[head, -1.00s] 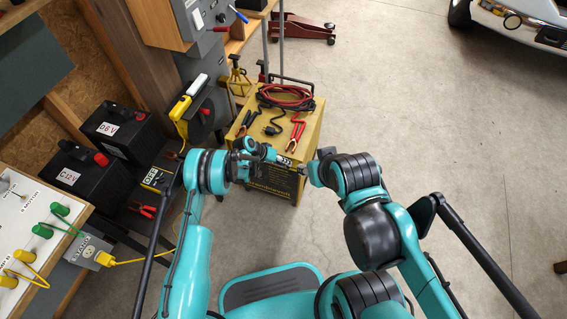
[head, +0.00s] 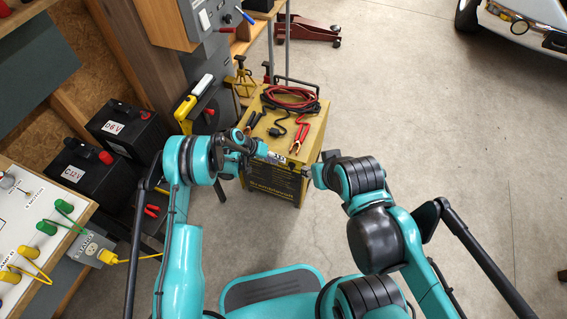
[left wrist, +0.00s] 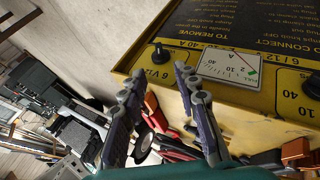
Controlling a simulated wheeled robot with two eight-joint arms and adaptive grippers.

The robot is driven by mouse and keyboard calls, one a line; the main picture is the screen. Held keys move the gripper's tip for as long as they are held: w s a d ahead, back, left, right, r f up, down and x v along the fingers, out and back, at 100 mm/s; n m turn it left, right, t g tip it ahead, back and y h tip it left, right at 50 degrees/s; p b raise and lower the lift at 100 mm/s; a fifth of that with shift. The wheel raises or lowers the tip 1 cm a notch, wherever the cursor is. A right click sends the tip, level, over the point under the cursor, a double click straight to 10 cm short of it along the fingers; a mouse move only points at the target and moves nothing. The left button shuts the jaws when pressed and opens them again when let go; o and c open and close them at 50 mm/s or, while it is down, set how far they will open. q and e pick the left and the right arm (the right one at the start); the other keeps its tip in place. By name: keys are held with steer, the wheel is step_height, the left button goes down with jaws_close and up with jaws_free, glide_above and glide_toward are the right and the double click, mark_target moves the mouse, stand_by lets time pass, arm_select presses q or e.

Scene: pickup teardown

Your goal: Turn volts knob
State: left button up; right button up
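The yellow battery charger (head: 309,130) stands on the floor ahead, with cables and clamps on top. In the left wrist view its panel (left wrist: 231,94) shows a gauge and two black knobs. I cannot tell for sure which is the volts knob. My left gripper (head: 250,147) is at the charger's near left side. Its fingers (left wrist: 157,74) are apart and empty, pointing toward the first knob, not visibly touching it. My right gripper (head: 310,173) is right of the charger; its fingers are unclear.
Two black batteries (head: 122,132) sit on the left shelf. A white panel (head: 25,205) with green and yellow plugs and an outlet box (head: 88,247) is at lower left. A red floor jack (head: 305,28) and a vehicle (head: 515,25) are at the back.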

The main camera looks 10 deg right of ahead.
arm_select(q)
steer(key=shift+v, duration=2.05)
steer(key=s+a+r+n+t+y, duration=0.1)
steer(key=s+a+r, duration=0.1)
steer(key=a+r, duration=0.5)
steer(key=s+a+r+n+t+y, duration=0.1)
steer(key=s+a+r, duration=0.1)
steer(key=r, duration=0.8)
steer(key=s+a+r+n+t+y, duration=0.1)
steer(key=s+a+r, duration=0.1)
steer(key=a+r, duration=0.5)
steer(key=s+a+r+n+t+y, duration=0.1)
steer(key=s+a+r, duration=0.1)
steer(key=s+a, duration=0.2)
steer(key=s+a+r+t+y, duration=0.1)
steer(key=s+a+r+y, duration=0.1)
steer(key=s, duration=0.8)
steer(key=s+a+r+n+t+y, duration=0.1)
steer(key=s+a+r, duration=0.2)
steer(key=s+a, duration=0.2)
steer(key=shift+s+a+r+n+t, duration=0.2)
steer(key=shift+s+a+n+t, duration=0.1)
steer(key=shift+s, duration=0.75)
